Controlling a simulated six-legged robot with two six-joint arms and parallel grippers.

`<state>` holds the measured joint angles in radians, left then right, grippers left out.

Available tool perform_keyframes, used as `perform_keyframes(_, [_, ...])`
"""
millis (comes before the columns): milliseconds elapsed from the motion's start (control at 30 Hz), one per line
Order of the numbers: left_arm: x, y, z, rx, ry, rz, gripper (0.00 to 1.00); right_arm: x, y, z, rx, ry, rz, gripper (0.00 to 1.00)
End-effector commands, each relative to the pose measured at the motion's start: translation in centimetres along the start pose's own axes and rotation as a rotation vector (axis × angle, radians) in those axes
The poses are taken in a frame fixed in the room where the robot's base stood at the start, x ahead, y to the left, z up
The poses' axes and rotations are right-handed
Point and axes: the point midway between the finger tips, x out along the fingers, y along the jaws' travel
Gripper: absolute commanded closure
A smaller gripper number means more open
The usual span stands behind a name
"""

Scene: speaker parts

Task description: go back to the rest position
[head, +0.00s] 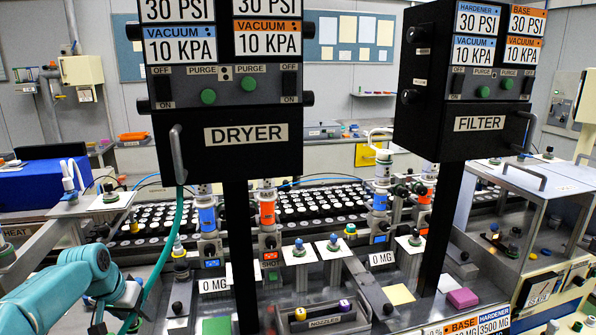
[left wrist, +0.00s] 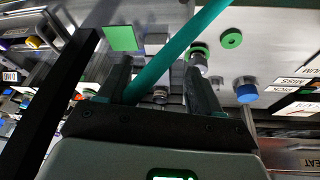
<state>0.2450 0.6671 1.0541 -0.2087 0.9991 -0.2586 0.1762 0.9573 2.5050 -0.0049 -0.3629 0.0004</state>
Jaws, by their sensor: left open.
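My left arm comes in from the left edge of the head view, teal with a grey wrist. My left gripper (head: 122,318) is low at the left, partly cut off by the bottom edge. The left wrist view shows its two dark fingers (left wrist: 160,88) spread apart. A teal hose (head: 160,262) hangs from the DRYER box and passes close to the gripper. In the left wrist view the hose (left wrist: 180,45) crosses between the fingers as seen; I cannot tell its depth. Nothing is gripped. My right gripper is in neither view.
The DRYER box (head: 225,115) and FILTER box (head: 455,90) stand on black posts before a bench. Trays of white-topped parts (head: 300,208) lie behind. A green square (head: 216,326) and a NOZZLES holder (head: 322,320) are near the front. A clear-walled cabinet (head: 540,215) stands right.

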Motion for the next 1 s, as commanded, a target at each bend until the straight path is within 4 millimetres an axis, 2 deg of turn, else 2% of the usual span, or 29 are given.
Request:
perform_keyframes(33, [1.6, 0.8, 0.6, 0.000, -0.011, 0.014, 0.35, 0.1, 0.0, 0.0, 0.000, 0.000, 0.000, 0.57])
perform_keyframes(233, [7.6, 4.4, 3.7, -0.008, -0.041, 0.070, 0.35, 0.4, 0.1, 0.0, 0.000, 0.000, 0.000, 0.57])
perform_keyframes(367, [12.4, 7.9, 7.6, -0.024, -0.075, 0.120, 0.35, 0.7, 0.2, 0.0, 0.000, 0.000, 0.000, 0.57])
perform_keyframes(467, [16.6, 11.7, 12.6, -0.051, -0.115, 0.169, 0.35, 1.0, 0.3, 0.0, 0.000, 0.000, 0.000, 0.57])
perform_keyframes(500, [18.1, 13.4, 15.1, -0.066, -0.134, 0.188, 0.35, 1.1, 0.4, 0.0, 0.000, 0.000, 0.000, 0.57])
perform_keyframes(567, [19.9, 15.9, 19.2, -0.093, -0.164, 0.215, 0.35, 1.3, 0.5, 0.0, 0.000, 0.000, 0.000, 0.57])
perform_keyframes(600, [20.8, 17.5, 22.1, -0.113, -0.185, 0.229, 0.35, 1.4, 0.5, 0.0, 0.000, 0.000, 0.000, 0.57])
perform_keyframes(667, [21.6, 19.6, 26.5, -0.143, -0.218, 0.247, 0.35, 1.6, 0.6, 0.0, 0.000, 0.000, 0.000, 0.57])
perform_keyframes(700, [21.7, 20.8, 29.3, -0.163, -0.240, 0.255, 0.35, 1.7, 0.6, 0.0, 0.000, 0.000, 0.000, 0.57])
perform_keyframes(800, [21.2, 23.1, 35.4, -0.207, -0.287, 0.264, 0.35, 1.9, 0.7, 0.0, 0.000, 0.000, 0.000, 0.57])
perform_keyframes(900, [20.2, 24.4, 39.5, -0.239, -0.320, 0.264, 0.35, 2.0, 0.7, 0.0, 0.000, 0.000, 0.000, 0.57])
perform_keyframes(1000, [19.4, 25.0, 41.8, -0.256, -0.338, 0.261, 0.35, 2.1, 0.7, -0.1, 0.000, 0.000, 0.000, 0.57])
